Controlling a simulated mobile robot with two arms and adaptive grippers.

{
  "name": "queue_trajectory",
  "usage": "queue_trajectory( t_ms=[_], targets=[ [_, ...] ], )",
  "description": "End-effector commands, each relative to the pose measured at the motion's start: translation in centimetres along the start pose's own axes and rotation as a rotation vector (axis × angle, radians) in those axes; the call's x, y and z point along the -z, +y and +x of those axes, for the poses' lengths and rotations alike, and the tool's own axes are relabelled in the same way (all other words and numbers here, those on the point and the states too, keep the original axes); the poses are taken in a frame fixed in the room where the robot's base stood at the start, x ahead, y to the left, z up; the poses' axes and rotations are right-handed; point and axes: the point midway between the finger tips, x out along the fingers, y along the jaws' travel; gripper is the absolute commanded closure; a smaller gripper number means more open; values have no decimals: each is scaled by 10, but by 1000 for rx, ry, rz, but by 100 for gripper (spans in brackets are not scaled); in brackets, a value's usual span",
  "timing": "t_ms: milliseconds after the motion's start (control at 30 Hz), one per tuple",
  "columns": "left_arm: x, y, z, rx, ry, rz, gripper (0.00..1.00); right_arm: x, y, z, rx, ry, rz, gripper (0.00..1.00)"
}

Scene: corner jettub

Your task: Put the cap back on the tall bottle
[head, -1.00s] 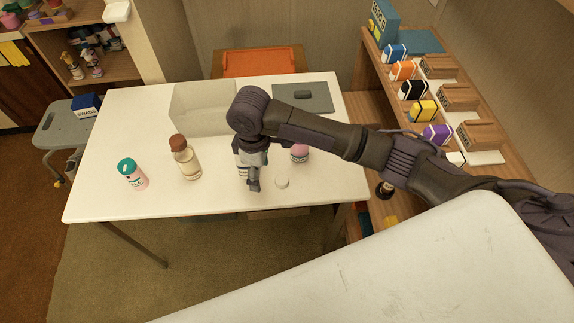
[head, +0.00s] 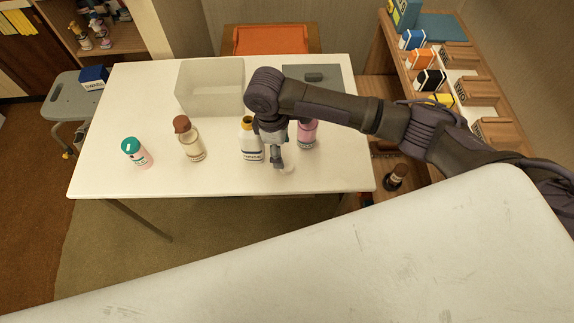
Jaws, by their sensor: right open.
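A small white cap (head: 288,169) lies on the white table near its front edge. My right gripper (head: 277,164) points down just left of the cap and partly overlaps it in the picture; I cannot tell whether they touch. The gripper is open and holds nothing that I can see. A white bottle with a yellow top (head: 251,146) stands upright just left of the gripper. A bottle with a brown top (head: 192,146) stands further left. A pink bottle (head: 307,136) stands to the right, its top hidden by my arm. My left gripper is out of view.
A pink bottle with a teal cap (head: 138,155) stands at the table's left. A pale open bin (head: 210,106) and a grey board (head: 328,84) are at the back. A shelf with boxes (head: 430,80) stands right. The table's front left is clear.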

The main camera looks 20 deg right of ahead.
Motion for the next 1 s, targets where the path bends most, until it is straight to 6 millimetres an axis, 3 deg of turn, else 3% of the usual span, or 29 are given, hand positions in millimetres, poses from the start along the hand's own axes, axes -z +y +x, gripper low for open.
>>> queue_trajectory(
  t_ms=[200, 600, 900, 1000],
  targets=[
    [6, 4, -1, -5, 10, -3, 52, 0, 0, 25, 1, 0, 1, 30],
    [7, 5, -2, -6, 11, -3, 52, -1, 0, 30, 1, 0, 1, 30],
    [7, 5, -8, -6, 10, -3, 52, -4, 2, 72, 2, 0, 0, 30],
    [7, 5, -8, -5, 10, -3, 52, -4, 2, 78, 0, 1, 0, 30]
  ],
)
